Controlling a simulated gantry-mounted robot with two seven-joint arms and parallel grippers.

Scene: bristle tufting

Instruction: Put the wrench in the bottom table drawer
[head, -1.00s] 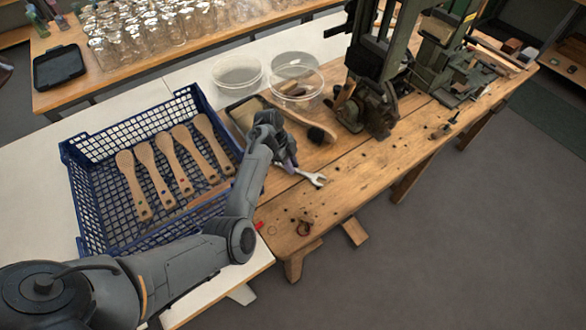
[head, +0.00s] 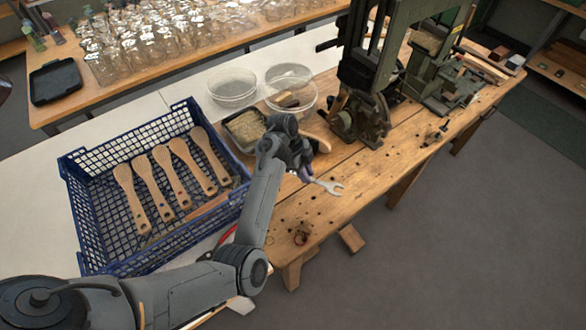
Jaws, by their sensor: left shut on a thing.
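A silver wrench (head: 328,186) with an open-ended jaw sticks out to the right of my left gripper (head: 304,172). My left gripper is shut on its handle and holds it over the wooden workbench (head: 345,205); any gap beneath it is hard to judge. The fingers are partly hidden behind the wrist. No table drawer can be clearly made out. My right gripper is not in view.
A blue crate (head: 88,229) with several wooden brush handles stands to the left. Clear bowls (head: 232,88) and a bristle-filled tray (head: 228,118) lie behind my gripper. A green machine (head: 375,65) stands at the back right. The bench's front right part is mostly clear.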

